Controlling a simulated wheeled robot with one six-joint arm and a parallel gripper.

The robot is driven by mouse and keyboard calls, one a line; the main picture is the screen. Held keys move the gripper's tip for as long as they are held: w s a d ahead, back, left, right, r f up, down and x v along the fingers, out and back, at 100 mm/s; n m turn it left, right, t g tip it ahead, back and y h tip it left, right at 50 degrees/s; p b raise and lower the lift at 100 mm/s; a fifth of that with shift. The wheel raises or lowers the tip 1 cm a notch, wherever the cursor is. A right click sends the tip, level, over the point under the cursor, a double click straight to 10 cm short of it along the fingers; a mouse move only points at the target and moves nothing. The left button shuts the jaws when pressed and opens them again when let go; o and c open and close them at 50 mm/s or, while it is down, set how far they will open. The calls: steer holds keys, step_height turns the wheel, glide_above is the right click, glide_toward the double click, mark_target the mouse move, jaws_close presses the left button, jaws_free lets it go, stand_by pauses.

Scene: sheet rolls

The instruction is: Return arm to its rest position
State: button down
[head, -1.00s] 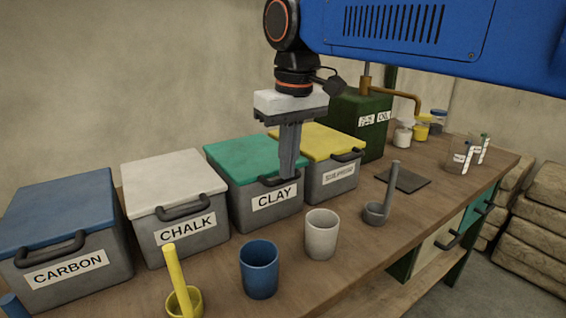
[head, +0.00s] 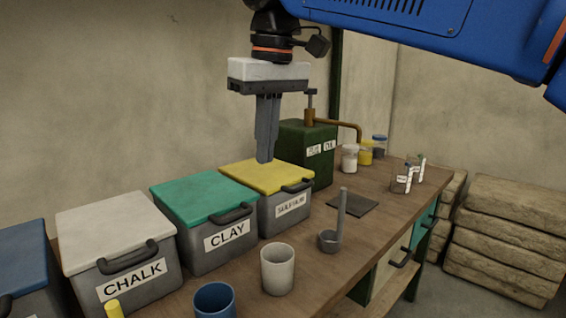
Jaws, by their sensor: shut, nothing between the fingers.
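My gripper (head: 266,160) hangs from my blue arm, pointing down, with its grey fingers together and nothing between them. In the picture its fingertips overlap the left part of the yellow lid of the sulfur box (head: 285,214). They appear to be above the lid; the exact height is hard to tell.
The clay box (head: 208,203), chalk box (head: 112,230) and blue-lidded box (head: 22,252) stand left on the bench.

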steer(key=d+f+m+t, duration=0.1)
steer(key=d+f+m, duration=0.1)
steer(key=d+f, duration=0.45)
steer(key=s+d+f+m, duration=0.1)
steer(key=d+f, duration=0.2)
steer(key=d, duration=0.6)
steer(key=d+f+m+t, duration=0.1)
steer(key=d+f+m, duration=0.1)
steer(key=d+f, duration=0.4)
steer(key=s+d+f+m, duration=0.2)
steer(key=s+d+f, duration=0.3)
steer(key=d+f, duration=0.2)
steer(key=s+d+f+m+t+h, duration=0.1)
steer(key=s+d+f+m, duration=0.1)
steer(key=s+d+f, duration=0.4)
step_height(320, 180, down, 5)
steer(key=shift+d+f+t, duration=0.15)
steer(key=shift+d+t, duration=0.15)
steer(key=shift+d, duration=0.8)
